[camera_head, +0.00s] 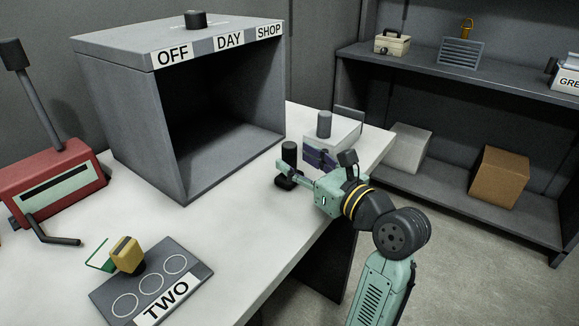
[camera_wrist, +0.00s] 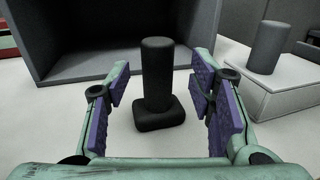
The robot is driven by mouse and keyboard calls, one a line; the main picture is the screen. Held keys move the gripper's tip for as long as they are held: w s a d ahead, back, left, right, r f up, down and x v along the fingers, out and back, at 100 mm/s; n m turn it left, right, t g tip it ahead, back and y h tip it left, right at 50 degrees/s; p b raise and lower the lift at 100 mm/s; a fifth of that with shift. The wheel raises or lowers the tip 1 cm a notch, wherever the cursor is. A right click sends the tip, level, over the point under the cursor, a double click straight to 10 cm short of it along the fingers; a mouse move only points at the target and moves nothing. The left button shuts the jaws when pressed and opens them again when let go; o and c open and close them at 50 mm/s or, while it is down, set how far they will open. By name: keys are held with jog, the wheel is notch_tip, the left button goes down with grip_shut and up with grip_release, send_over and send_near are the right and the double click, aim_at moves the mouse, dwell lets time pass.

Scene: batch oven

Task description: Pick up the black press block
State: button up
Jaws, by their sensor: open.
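The black press block (camera_head: 289,155) stands upright on the white table in front of the oven's right side. It has a wide rounded base and a cylindrical post. In the wrist view the block (camera_wrist: 157,85) stands between my two purple-padded fingers, with a gap on each side. My gripper (camera_wrist: 163,95) is open and points level across the table at the block. In the head view my gripper (camera_head: 300,163) comes in from the right, and its near finger partly covers the block.
A grey box oven (camera_head: 130,130), open at the front, stands behind. A white box with a dark cylinder (camera_head: 324,124) on top is close to my gripper's right. A panel marked TWO (camera_head: 120,290) and a red machine (camera_head: 50,183) are at left.

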aim_at(294, 159)
jog(key=shift+x, duration=1.6)
jog(key=shift+s+a+f, duration=0.1)
jog(key=shift+c, duration=0.3)
grip_shut()
